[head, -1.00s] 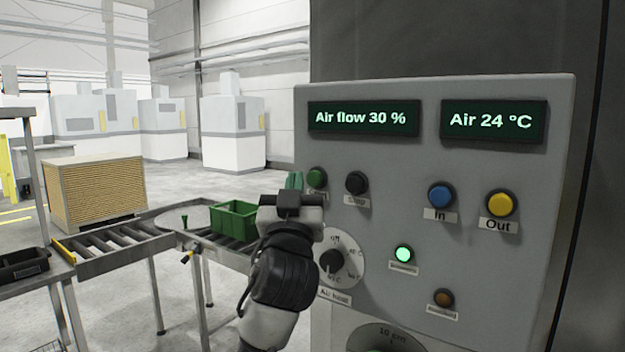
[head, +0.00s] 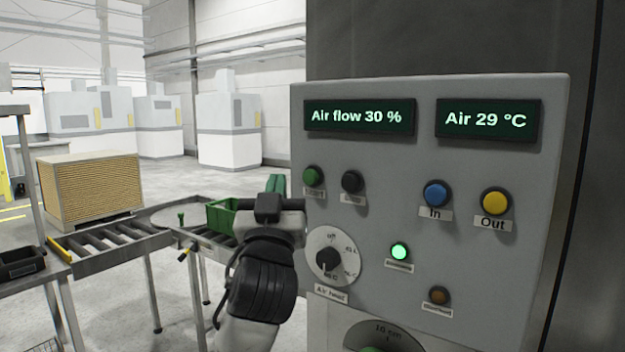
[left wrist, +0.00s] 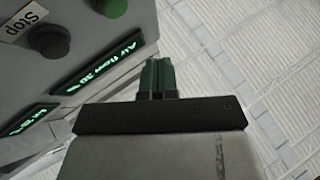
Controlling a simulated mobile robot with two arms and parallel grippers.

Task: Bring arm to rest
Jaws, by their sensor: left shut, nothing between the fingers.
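My left gripper (head: 276,184) is at the left edge of the grey control panel (head: 465,105) in the head view, with its green fingers pointing up and away. In the left wrist view the fingers (left wrist: 157,76) are together, with nothing between them. They are left of the green start button (head: 313,177) and appear clear of the panel. The air heat knob (head: 329,260) is right of my wrist. The displays read "Air flow 30 %" (head: 360,116) and "Air 29 °C" (head: 487,121). A green lamp (head: 399,251) is lit. My right gripper is out of view.
The panel carries a black stop button (head: 352,181), a blue In button (head: 436,193) and a yellow Out button (head: 495,201). Behind my arm are a roller conveyor (head: 110,243) and a green crate (head: 222,217). Open floor lies beyond.

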